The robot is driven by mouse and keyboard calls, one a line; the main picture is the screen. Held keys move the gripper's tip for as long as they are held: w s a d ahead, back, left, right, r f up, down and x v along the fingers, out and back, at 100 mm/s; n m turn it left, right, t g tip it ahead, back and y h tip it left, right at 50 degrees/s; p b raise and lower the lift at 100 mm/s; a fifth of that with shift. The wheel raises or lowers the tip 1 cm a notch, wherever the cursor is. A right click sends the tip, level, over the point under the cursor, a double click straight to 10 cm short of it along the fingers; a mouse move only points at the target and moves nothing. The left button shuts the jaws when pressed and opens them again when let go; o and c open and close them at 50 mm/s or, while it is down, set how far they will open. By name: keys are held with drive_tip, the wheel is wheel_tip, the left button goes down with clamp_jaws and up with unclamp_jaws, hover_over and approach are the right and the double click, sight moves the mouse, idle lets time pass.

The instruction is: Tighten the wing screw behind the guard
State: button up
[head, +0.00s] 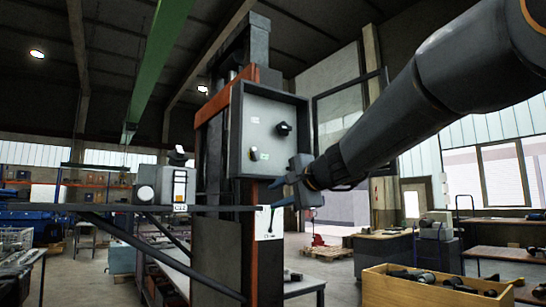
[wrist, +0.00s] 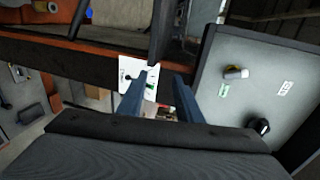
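My gripper (head: 273,193) is in front of the orange-edged column, just below the grey control box. In the wrist view its two blue fingers (wrist: 160,78) stand apart with nothing held between them. A white plate (wrist: 138,72) with a small dark knob or lever and a green mark lies beyond the fingertips, partly hidden by them. The same plate (head: 268,223) shows on the column in the head view, with a small dark part on it. I cannot make out for certain which part is the wing screw, or which is its guard.
The grey control box (head: 262,150) carries a black knob (head: 283,129) and stands close to my gripper. A horizontal dark bar (head: 225,208) crosses the column. A device labelled C12 (head: 180,187) is at left. A wooden crate (head: 385,291) is at lower right.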

drive_tip(key=a+r+n+b, duration=0.1)
drive_tip(key=r+n+b, duration=0.3)
drive_tip(key=n, duration=0.3)
drive_tip(key=w+a+r+n+t+y+b, duration=0.1)
drive_tip(key=r+n+b, duration=0.3)
drive_tip(key=n, duration=0.4)
drive_tip(key=w+a+r+n+t+b, duration=0.1)
drive_tip(key=r+n+b, duration=0.3)
drive_tip(key=n, duration=0.3)
drive_tip(key=shift+w+a+r+n+y+b, duration=0.1)
drive_tip(key=shift+w+r+n+y+b, duration=0.2)
drive_tip(key=shift+b, duration=0.6)
drive_tip(key=shift+w+a+r, duration=0.15)
drive_tip(key=shift+w+a, duration=0.25)
drive_tip(key=shift+w, duration=0.05)
drive_tip(key=shift+w, duration=0.1)
